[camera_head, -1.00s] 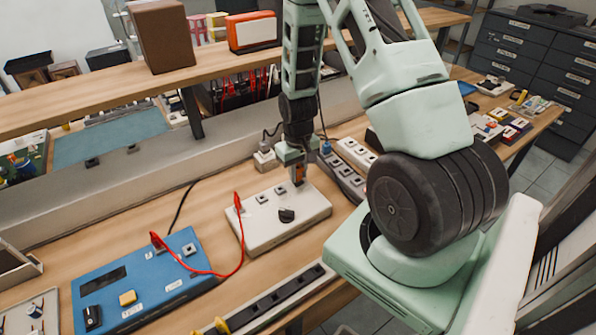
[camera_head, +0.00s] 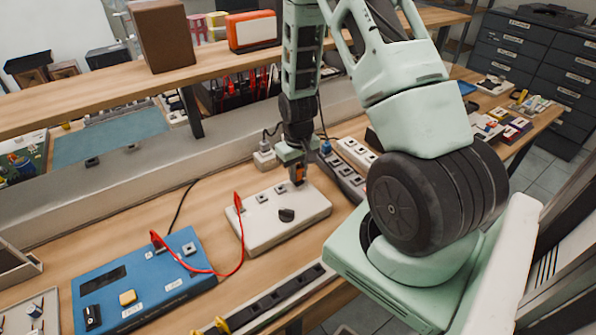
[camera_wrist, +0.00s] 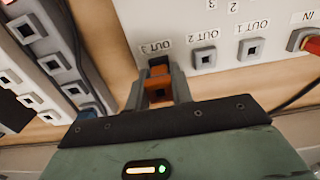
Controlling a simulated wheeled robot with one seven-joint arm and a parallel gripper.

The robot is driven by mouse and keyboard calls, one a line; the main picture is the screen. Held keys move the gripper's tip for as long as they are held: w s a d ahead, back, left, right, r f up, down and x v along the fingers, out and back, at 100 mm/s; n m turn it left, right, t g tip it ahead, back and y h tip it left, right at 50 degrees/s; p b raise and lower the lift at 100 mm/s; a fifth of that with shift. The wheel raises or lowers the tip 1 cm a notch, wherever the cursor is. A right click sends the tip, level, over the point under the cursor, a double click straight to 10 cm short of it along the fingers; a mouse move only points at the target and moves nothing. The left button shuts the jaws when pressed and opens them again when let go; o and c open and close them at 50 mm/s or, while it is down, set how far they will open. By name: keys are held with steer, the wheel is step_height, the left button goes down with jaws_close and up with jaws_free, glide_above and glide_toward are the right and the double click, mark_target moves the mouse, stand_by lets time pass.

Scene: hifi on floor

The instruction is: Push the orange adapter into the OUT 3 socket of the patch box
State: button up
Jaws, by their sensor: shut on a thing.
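The patch box (camera_head: 262,232) is a white box on the bench. In the wrist view its face carries the labels OUT 1, OUT 2 and OUT 3. The OUT 1 socket (camera_wrist: 251,49) and OUT 2 socket (camera_wrist: 205,58) are empty. My gripper (camera_wrist: 161,88) is shut on the orange adapter (camera_wrist: 158,88), with one finger on each side. The adapter is at the place below the OUT 3 label (camera_wrist: 155,46), and hides that socket. I cannot tell how deep it sits. The head view also shows the adapter (camera_head: 297,174) at the box's far right corner.
A red lead (camera_head: 240,225) runs from the patch box's left end to a blue instrument box (camera_head: 140,288). A power strip (camera_head: 345,178) stands close to the right of the patch box. A shelf (camera_head: 120,88) runs behind.

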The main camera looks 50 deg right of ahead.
steer(key=o, duration=1)
steer(key=shift+r, duration=0.1)
step_height(320, 180, up, 22)
steer(key=p, duration=0.2)
steer(key=shift+p, duration=0.4)
steer(key=shift+r, duration=0.1)
stand_by(0.4)
